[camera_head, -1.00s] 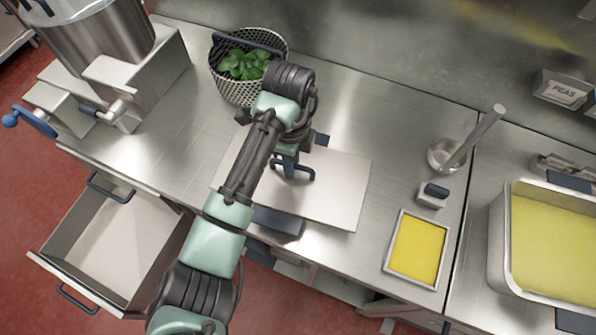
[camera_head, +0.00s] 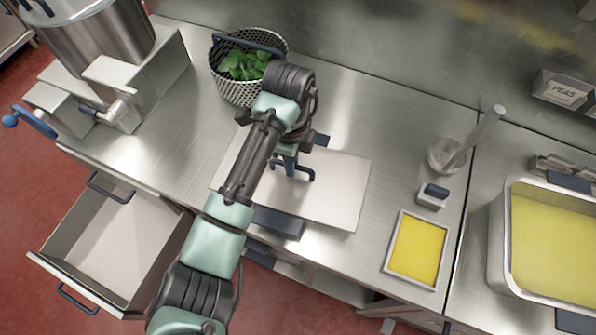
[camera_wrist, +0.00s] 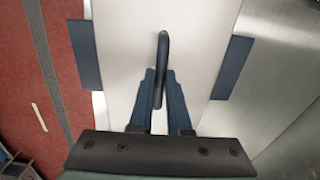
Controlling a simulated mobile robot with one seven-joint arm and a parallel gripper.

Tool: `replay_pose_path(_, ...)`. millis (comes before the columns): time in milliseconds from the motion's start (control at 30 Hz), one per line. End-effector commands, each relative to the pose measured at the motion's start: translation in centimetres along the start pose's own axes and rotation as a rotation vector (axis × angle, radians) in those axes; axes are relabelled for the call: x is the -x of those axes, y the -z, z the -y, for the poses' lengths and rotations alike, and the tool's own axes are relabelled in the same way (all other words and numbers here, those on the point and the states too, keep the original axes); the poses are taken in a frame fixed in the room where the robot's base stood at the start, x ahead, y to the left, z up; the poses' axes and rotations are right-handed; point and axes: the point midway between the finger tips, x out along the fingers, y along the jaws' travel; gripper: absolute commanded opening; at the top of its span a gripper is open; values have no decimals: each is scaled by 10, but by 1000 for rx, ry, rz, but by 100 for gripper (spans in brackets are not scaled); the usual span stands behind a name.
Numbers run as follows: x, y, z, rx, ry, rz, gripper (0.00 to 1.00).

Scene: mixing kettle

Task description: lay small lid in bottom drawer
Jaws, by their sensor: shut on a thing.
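The lid (camera_head: 335,192) is a flat pale rectangular plate with dark blue tabs at two opposite edges and a dark blue handle (camera_wrist: 162,62) in its middle. My gripper (camera_head: 292,172) is shut on this handle. In the head view the lid is over the front part of the steel counter, with one tab past the front edge. I cannot tell whether it touches the counter. My arm covers part of it. The open drawer (camera_head: 60,262) at the lower left is pulled out, sits below another drawer handle (camera_head: 110,187), and looks empty.
A mesh basket with green leaves (camera_head: 243,65) stands behind my gripper. A steel kettle (camera_head: 100,45) with a blue-handled crank is at the upper left. A yellow-topped tray (camera_head: 417,248), a cup (camera_head: 448,155) and a large yellow-filled pan (camera_head: 550,240) are on the right.

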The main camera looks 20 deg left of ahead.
Motion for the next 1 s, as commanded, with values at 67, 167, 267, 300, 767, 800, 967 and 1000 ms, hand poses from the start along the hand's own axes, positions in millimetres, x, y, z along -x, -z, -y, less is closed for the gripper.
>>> replay_pose_path(67,0,0,0,0,1,0,0)
replay_pose_path(167,0,0,0,0,1,0,0)
replay_pose_path(267,0,0,0,0,1,0,0)
replay_pose_path(300,0,0,0,0,1,0,0)
replay_pose_path(767,9,0,1,0,2,-1,0)
replay_pose_path(800,8,0,1,0,2,0,0)
replay_pose_path(967,7,0,0,0,2,0,0)
replay_pose_path(1000,7,0,0,0,2,0,0)
